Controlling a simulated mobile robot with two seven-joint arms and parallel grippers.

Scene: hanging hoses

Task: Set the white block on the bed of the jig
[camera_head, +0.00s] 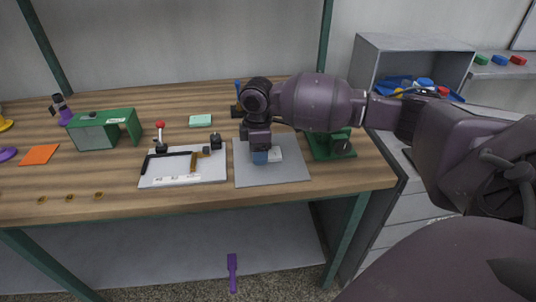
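A small white block (276,155) is on or just above the grey mat (272,176), right beside my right gripper. My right gripper (260,155) points down over the mat, with a bluish piece at its tip. I cannot tell whether that piece is a finger or a separate object, or whether the fingers hold the block. What looks like the jig is a pale plate (200,177) left of the mat, with black rails, a brass-coloured piece and a red-knobbed lever (160,126). The plate's bed looks empty. My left gripper is not in view.
A green fixture (320,146) stands right of the mat, partly behind my arm. A green bracket (123,121), an orange square (39,154) and a mint block (200,121) sit on the wooden bench. A grey bin (376,62) stands at right. The bench front has several small brass rings.

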